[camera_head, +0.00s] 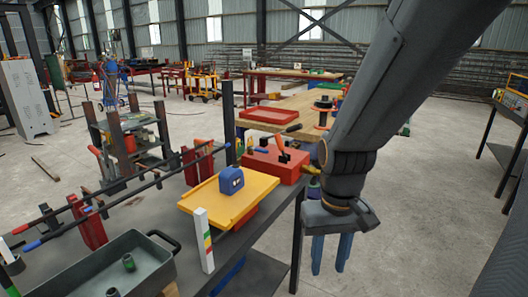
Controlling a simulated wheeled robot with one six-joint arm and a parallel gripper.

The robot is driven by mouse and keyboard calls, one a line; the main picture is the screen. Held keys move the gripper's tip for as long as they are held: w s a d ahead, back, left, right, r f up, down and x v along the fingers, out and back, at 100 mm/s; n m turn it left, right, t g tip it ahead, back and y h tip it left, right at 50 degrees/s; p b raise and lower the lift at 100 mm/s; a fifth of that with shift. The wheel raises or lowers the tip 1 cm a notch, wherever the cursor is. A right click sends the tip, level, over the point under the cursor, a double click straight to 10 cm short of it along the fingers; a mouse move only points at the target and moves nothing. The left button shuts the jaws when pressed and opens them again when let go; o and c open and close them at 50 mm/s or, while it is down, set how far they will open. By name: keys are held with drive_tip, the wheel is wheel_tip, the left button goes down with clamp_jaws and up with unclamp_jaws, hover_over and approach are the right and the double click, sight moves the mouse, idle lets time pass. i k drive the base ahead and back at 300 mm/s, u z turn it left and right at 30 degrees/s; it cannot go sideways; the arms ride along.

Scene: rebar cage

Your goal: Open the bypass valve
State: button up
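A red box-shaped unit (270,166) sits on the dark workbench (190,255). A black handle and an orange lever (281,147) stand up from it. A small yellow part (311,170) shows at its right side, partly against my arm. No part is clearly labelled as the bypass valve, so I cannot tell which one it is. My gripper (329,266) hangs in front and to the right of the red unit, pointing down beyond the bench's right edge. Its two blue fingers are apart with nothing between them. My arm hides what lies behind it.
A yellow board (218,203) with a blue block (231,181) lies left of the red unit. Open floor (430,190) lies to the right.

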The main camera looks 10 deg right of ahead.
sight(257, 150)
drive_tip(key=k, duration=0.95)
drive_tip(key=z, duration=1.1)
drive_tip(key=i, duration=1.75)
drive_tip(key=u, duration=0.85)
